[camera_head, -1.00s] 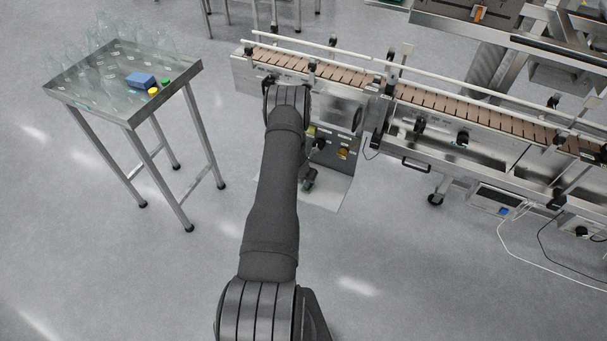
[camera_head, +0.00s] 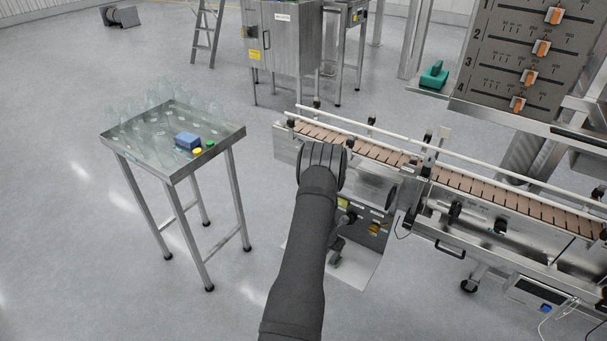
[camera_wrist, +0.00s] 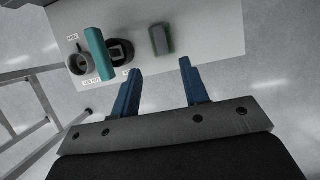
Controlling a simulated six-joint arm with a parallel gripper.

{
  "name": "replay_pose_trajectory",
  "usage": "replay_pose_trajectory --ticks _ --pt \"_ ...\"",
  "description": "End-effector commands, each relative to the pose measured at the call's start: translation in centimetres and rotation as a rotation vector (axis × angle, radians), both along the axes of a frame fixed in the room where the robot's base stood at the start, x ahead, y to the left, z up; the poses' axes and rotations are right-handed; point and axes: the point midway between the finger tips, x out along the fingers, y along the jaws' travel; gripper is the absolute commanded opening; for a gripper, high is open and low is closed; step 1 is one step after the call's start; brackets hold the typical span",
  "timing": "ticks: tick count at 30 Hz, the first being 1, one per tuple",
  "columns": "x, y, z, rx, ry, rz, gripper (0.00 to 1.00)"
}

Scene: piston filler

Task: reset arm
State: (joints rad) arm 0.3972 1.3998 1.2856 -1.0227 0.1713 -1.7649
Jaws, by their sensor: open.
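My gripper (camera_wrist: 166,92) shows in the wrist view with its two blue fingers apart and nothing between them. Beyond the fingertips is a pale panel (camera_wrist: 215,35) with labels, carrying a round grey part (camera_wrist: 79,64), a dark knob (camera_wrist: 118,50), a teal bar-shaped piece (camera_wrist: 97,52) and a grey-green block (camera_wrist: 161,39). The fingers look apart from these parts. In the head view my dark arm reaches up from the bottom to the near end of the conveyor (camera_head: 470,180); my gripper is hidden there.
A steel table (camera_head: 225,137) at left holds clear bottles (camera_head: 150,108), a blue block (camera_head: 187,141), a yellow cap (camera_head: 197,151) and a green cap (camera_head: 210,143). A slider panel (camera_head: 500,50) and teal object (camera_head: 433,75) stand at upper right. Open floor lies left.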

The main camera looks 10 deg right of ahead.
Motion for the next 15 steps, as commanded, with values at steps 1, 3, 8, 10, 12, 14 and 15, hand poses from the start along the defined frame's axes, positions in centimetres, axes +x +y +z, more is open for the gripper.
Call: replay_pose_trajectory --ticks 1,3,8,10,12,14,15 --pt "0.0 0.0 0.0 0.0 0.0 0.0 0.41" --pt "0.0 0.0 -0.1 0.0 0.0 0.0 0.41" --pt "0.2 -0.2 -0.9 0.0 0.001 0.0 0.41" --pt "0.4 -0.5 -1.6 0.0 0.001 -0.001 0.41" --pt "0.6 -0.7 -2.5 0.0 0.001 -0.001 0.41" --pt "0.9 -1.0 -3.3 0.0 0.0 -0.001 0.41" --pt "1.0 -1.1 -3.8 0.0 0.0 -0.002 0.41"
